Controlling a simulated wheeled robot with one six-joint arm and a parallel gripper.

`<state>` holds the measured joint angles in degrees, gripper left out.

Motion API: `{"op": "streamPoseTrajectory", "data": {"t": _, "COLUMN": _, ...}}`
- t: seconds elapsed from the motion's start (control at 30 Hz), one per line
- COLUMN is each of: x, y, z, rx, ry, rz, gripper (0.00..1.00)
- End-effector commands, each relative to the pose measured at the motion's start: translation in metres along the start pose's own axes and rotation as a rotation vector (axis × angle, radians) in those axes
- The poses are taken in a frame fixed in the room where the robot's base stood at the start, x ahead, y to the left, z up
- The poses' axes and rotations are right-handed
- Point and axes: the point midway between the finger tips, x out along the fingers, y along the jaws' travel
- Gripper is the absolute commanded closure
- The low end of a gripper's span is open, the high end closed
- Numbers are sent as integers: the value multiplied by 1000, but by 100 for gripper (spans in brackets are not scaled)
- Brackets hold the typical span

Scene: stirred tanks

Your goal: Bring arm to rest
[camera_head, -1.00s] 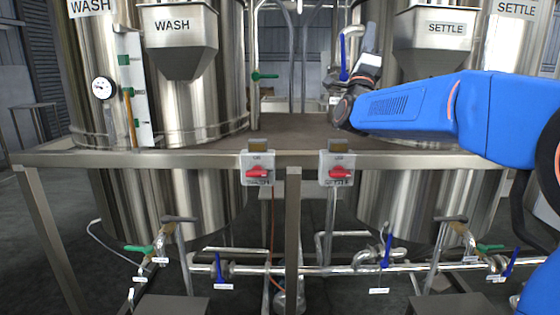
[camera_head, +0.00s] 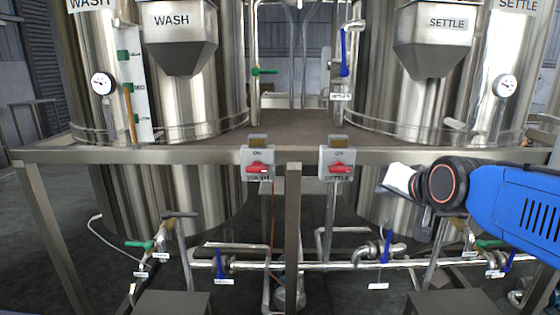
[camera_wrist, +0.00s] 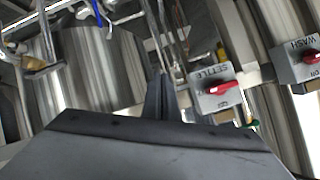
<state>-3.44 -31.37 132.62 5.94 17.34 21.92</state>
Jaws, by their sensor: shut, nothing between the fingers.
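My arm (camera_head: 515,200) is blue with a black wrist joint and reaches in from the right, in front of the SETTLE tank (camera_head: 385,95). My gripper (camera_wrist: 165,82) is shut and empty, its dark fingers together in the wrist view. In the head view the gripper end is small, below the platform edge and right of the SETTLE switch box (camera_head: 337,163). That box, with its red handle, shows upside down right of the fingers in the wrist view (camera_wrist: 218,90). The fingers appear apart from it.
The WASH switch box (camera_head: 258,165) sits left of the SETTLE one on the steel platform rail (camera_head: 110,156). The WASH tank (camera_head: 225,95) stands behind it on the left. Pipes (camera_head: 330,266) with blue-handled valves run below. The platform top (camera_head: 295,127) between the tanks is clear.

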Motion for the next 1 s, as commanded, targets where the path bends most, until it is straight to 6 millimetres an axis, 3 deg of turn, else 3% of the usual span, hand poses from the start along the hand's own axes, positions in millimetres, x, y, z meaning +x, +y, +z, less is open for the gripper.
{"op": "streamPoseTrajectory", "data": {"t": 0.03, "x": -10, "y": 16, "z": 25, "rx": -46, "ry": -58, "rz": 33, "gripper": 100}}
{"op": "streamPoseTrajectory", "data": {"t": 0.2, "x": -46, "y": 67, "z": 110, "rx": -204, "ry": -276, "rz": 130, "gripper": 100}}
{"op": "streamPoseTrajectory", "data": {"t": 0.3, "x": -69, "y": 94, "z": 154, "rx": -283, "ry": -399, "rz": 172, "gripper": 100}}
{"op": "streamPoseTrajectory", "data": {"t": 0.43, "x": -95, "y": 120, "z": 197, "rx": -358, "ry": -527, "rz": 206, "gripper": 100}}
{"op": "streamPoseTrajectory", "data": {"t": 0.63, "x": -115, "y": 138, "z": 227, "rx": -409, "ry": -622, "rz": 226, "gripper": 100}}
{"op": "streamPoseTrajectory", "data": {"t": 1.0, "x": -116, "y": 139, "z": 229, "rx": -413, "ry": -629, "rz": 227, "gripper": 100}}
